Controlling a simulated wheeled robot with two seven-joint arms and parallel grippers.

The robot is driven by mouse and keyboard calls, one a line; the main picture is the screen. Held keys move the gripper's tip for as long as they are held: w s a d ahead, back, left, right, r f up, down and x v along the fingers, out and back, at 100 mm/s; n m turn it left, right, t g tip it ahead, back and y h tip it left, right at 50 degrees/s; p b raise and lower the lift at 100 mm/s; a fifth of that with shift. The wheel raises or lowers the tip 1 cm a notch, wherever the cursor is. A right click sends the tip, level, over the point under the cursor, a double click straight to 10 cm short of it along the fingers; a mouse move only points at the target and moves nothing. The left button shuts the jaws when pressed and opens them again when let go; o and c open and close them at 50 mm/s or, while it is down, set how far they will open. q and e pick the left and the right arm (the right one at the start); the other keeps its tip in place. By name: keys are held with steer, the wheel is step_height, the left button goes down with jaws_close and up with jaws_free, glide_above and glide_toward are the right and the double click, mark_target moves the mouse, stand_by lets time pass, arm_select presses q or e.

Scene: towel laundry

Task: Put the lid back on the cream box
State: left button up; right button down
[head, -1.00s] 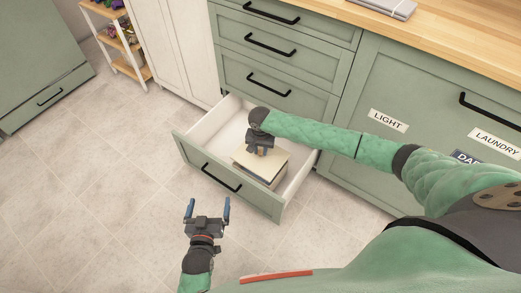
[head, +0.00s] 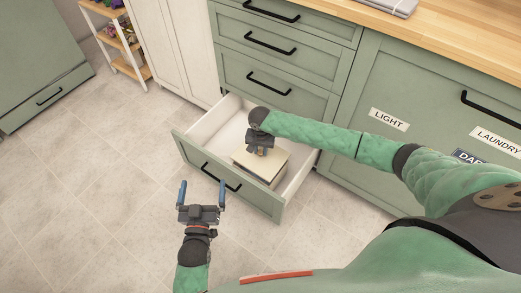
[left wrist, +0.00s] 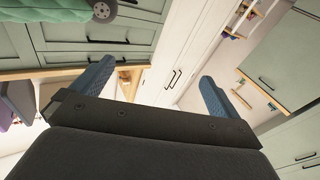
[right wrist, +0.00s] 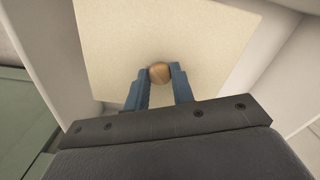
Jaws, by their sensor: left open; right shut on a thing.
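The cream lid (head: 272,161) lies over the box (head: 262,174) in the open bottom drawer, and it looks level in the head view. The lid also fills much of the right wrist view (right wrist: 165,35), with a round wooden knob (right wrist: 160,72) on it. My right gripper (head: 262,153) is above the lid and is shut on the knob, one finger on each side. Whether the lid is fully seated cannot be told. My left gripper (head: 203,190) is open and empty in front of the drawer; its two fingers also show in the left wrist view (left wrist: 155,80).
The drawer (head: 240,190) is pulled out, with bare floor inside it left of the box. Counter drawers and cabinet doors labelled LIGHT (head: 388,120) and LAUNDRY stand behind. A shelf rack (head: 125,50) stands at the far left. The tiled floor (head: 90,190) is clear.

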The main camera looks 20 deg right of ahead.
steer(key=shift+f, duration=0.15)
steer(key=shift+f+b, duration=0.1)
steer(key=shift+b, duration=0.3)
steer(key=shift+f, duration=0.15)
steer(key=shift+f+b, duration=0.15)
steer(key=shift+b, duration=0.25)
arm_select(q)
step_height(320, 180, up, 16)
steer(key=s+a+t+h, duration=0.1)
steer(key=t, duration=0.4)
steer(key=shift+f+t, duration=0.15)
steer(key=shift+t, duration=0.15)
arm_select(e)
steer(key=shift+f, duration=1.15)
arm_select(q)
steer(key=shift+r+p, duration=1.4)
steer(key=shift+p, duration=0.15)
stand_by(0.4)
steer(key=shift+r+p, duration=0.95)
arm_select(e)
steer(key=shift+f, duration=0.1)
stand_by(1.3)
